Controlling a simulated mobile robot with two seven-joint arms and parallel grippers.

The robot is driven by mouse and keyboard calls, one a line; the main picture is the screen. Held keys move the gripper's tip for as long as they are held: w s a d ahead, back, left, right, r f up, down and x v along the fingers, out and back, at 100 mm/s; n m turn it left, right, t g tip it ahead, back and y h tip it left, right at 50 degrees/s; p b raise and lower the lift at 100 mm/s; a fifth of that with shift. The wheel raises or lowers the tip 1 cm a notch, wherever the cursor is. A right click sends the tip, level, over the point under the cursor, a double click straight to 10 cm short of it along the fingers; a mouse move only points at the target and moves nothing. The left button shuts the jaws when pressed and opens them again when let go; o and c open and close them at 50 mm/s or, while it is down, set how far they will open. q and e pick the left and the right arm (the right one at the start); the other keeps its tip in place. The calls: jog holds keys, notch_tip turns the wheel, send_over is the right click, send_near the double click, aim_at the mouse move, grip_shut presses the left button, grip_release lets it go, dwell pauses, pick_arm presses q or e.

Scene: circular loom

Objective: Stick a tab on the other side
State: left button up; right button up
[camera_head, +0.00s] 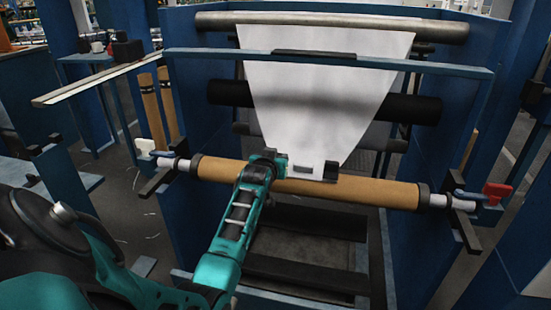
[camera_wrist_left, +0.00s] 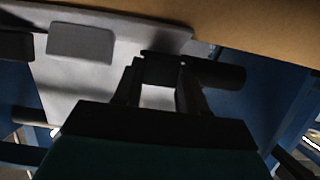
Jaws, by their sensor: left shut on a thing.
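A white sheet (camera_head: 318,90) hangs from the upper bar and narrows to its lower end at the brown roll (camera_head: 350,191). My left gripper (camera_head: 272,160) is at the sheet's lower left corner, by the roll. In the left wrist view it is shut on a small dark tab (camera_wrist_left: 160,68). I cannot tell whether this tab touches the sheet. My right gripper is out of view.
The roll rests between blue side frames (camera_head: 408,240). A red handle (camera_head: 497,190) is at its right end and a white one (camera_head: 145,146) at its left. Dark rollers (camera_head: 420,107) lie behind the sheet. A blue crossbar (camera_head: 440,69) spans above.

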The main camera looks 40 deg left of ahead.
pick_arm(q)
jog(key=shift+f, duration=0.15)
dwell(0.4)
jog(key=shift+f, duration=0.15)
jog(key=o, duration=1.2)
jog(key=shift+o, duration=0.2)
jog(key=p+v, duration=0.4)
jog(key=v, duration=0.9)
jog(key=shift+p, duration=0.4)
